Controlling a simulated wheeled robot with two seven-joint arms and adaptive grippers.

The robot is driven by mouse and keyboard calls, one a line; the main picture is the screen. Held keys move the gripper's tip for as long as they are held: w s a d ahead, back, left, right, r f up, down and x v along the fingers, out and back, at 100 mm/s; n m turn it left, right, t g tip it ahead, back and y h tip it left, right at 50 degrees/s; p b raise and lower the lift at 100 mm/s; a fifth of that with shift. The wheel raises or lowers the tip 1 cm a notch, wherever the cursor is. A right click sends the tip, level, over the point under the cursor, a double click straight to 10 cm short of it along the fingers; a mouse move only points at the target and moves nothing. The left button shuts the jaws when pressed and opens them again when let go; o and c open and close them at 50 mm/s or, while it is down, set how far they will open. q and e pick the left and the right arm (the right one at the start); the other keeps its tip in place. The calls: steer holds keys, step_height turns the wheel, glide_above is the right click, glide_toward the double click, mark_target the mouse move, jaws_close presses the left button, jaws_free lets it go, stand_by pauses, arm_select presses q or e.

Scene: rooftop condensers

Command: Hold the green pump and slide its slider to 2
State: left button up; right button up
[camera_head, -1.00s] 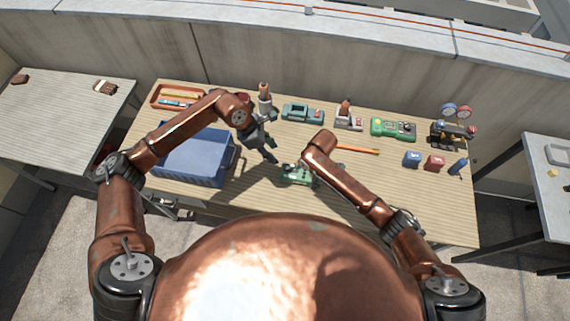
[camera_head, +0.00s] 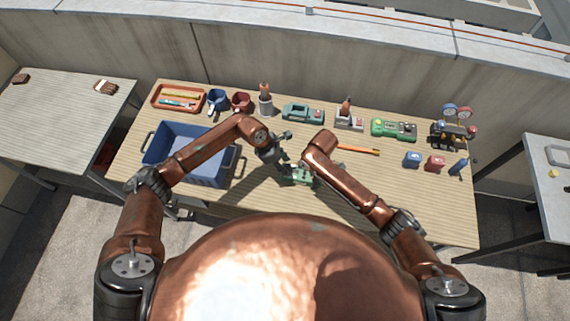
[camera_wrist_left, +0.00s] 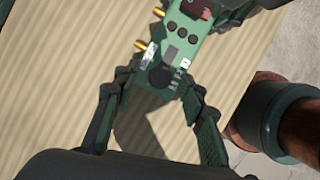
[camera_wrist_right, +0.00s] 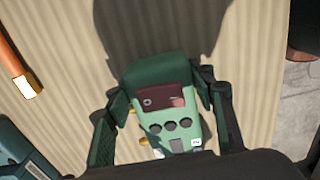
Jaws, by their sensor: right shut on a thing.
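The green pump (camera_head: 298,176) is on the workbench in front of me, partly hidden by my arms. In the right wrist view the pump (camera_wrist_right: 160,82) has a maroon panel, three dark round buttons and brass fittings; my right gripper (camera_wrist_right: 165,122) is shut on its sides. In the left wrist view the pump (camera_wrist_left: 182,50) shows a grey slider strip and small white labels, too small to read. A dark round part (camera_wrist_left: 160,76) is at its near end. My left gripper (camera_head: 282,162) is open close to this end, its fingers apart; contact is unclear.
A blue crate (camera_head: 205,178) stands left of the pump. Along the back are a red tray (camera_head: 155,101), blue and red mugs, a teal device (camera_head: 303,112) and a green device (camera_head: 393,129). An orange-handled tool (camera_head: 358,150) lies behind my right arm.

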arm_select(q)
jaws_close()
stand_by(0.4)
